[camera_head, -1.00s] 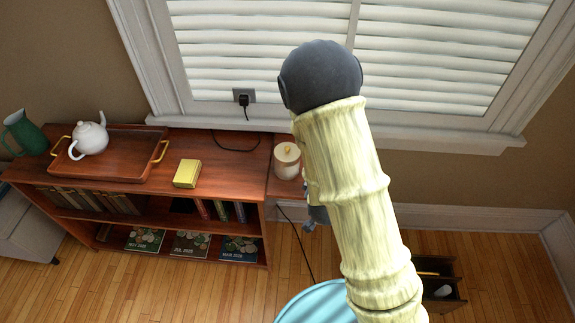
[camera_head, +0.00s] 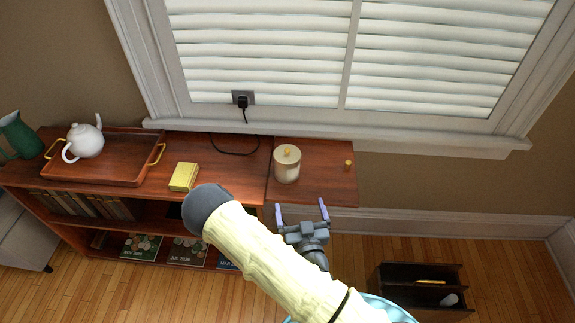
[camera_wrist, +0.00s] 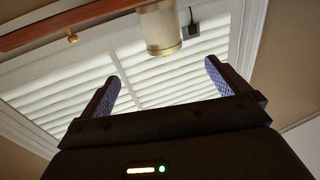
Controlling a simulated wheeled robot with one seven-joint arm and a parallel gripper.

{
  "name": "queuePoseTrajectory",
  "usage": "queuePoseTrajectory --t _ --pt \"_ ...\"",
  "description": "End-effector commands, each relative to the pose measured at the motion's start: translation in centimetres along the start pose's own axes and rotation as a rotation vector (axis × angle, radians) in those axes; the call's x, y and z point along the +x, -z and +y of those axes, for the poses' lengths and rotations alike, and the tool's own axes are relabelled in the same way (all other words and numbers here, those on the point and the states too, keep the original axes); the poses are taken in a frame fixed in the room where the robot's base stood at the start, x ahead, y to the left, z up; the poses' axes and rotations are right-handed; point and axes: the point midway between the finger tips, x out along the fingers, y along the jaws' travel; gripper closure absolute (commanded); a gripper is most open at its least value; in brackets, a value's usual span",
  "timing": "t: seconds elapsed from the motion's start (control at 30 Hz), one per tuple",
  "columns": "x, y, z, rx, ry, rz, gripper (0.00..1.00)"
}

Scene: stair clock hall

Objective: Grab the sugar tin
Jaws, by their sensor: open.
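The sugar tin appears to be the round cream canister (camera_head: 287,169) with a pale lid and gold knob. It stands upright on the right end of the wooden cabinet top. In the wrist view the tin (camera_wrist: 158,28) shows at the top, inverted, beyond and between the fingertips. My gripper (camera_head: 301,209) is open and empty, just in front of the cabinet edge and nearer than the tin. Its two fingers also show spread apart in the wrist view (camera_wrist: 163,75). They do not touch the tin.
A small gold knob (camera_head: 348,164) is on the right panel of the top. A yellow box (camera_head: 184,177) and a tray (camera_head: 128,178) with a white teapot (camera_head: 85,142) stand left. A black cord (camera_head: 236,150) lies behind. A dark caddy (camera_head: 418,285) is on the floor.

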Motion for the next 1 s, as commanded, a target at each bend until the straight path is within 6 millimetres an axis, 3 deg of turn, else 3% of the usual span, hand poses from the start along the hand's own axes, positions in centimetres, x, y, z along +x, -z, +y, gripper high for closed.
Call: queuePoseTrajectory --t 0.27,1.0 --pt "0.5 -0.4 0.1 0.006 -0.008 -0.005 0.0" --pt "4.8 -0.4 0.1 0.004 -0.005 0.003 0.0"
